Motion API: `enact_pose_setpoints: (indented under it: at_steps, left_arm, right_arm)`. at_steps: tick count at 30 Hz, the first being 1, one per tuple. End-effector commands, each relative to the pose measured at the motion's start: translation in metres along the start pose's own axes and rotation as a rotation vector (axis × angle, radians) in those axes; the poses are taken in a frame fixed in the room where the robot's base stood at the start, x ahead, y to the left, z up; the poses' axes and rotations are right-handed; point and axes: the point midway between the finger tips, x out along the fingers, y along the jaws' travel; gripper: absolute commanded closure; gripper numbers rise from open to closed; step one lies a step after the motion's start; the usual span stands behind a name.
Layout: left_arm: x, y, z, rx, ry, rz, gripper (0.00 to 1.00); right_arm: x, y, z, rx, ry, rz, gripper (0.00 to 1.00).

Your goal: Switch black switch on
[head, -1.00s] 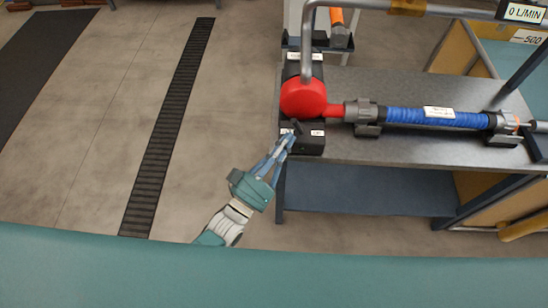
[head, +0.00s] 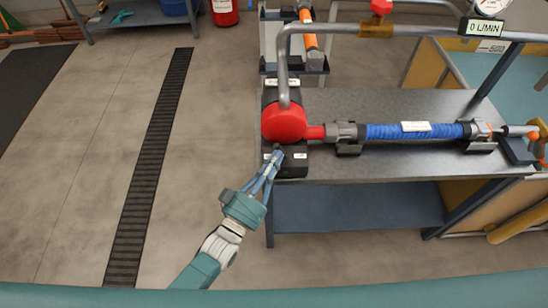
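The black switch (head: 279,148) is a small dark lever on top of a black box (head: 292,170) at the left end of the metal bench. Small white labels sit on either side of it. My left gripper (head: 274,157) reaches up from the lower left. Its blue-grey fingers come together at the tips, right at the switch. I cannot tell whether the fingertips touch the lever, and they partly cover the left label. The lever's exact tilt is too small to make out. My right gripper is out of view.
The red pump (head: 284,123) stands just behind the box, with a grey pipe (head: 282,65) rising from it. A blue hose (head: 412,131) runs right along the bench (head: 370,168). A gauge display (head: 485,27) reads 0 L/MIN. Open floor lies left.

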Motion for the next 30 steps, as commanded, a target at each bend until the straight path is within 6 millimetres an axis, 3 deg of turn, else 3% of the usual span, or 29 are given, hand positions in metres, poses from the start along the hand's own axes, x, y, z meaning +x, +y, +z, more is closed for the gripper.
enact_pose_setpoints:
  at_steps: [17, 30]
  left_arm:
    - [0.004, 0.005, -0.004, 0.094, -0.062, 0.001, 1.00]
    - [0.014, 0.021, -0.010, 0.357, -0.239, 0.000, 1.00]
  right_arm:
    - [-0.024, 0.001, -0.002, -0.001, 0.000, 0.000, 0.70]
    - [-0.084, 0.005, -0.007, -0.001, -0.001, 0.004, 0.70]
